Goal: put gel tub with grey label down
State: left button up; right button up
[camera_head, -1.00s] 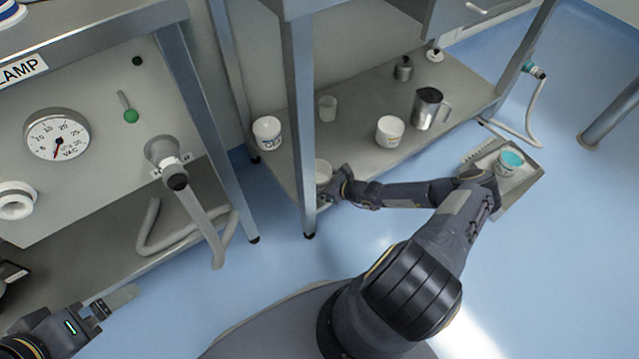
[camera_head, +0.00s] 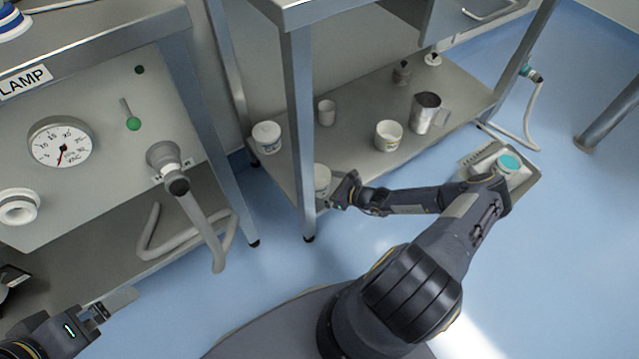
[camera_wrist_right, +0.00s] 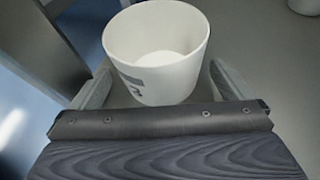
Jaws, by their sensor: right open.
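The gel tub with the grey label (camera_head: 322,179) is a white, open-topped tub on the lower shelf, beside the front table leg, which partly hides it. In the right wrist view the tub (camera_wrist_right: 156,50) looks upright and empty, with grey print on its near side. My right gripper (camera_head: 336,190) is open at the tub's right side. In the wrist view its fingers (camera_wrist_right: 160,84) stand on either side of the tub's near part, with a visible gap at the right finger. My left gripper (camera_head: 118,302) is at the lower left, away from the tub; its jaw opening is unclear.
The table leg (camera_head: 300,130) stands close to my gripper.

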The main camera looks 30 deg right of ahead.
jog(key=p+v, duration=0.2)
jog(key=v, duration=0.7)
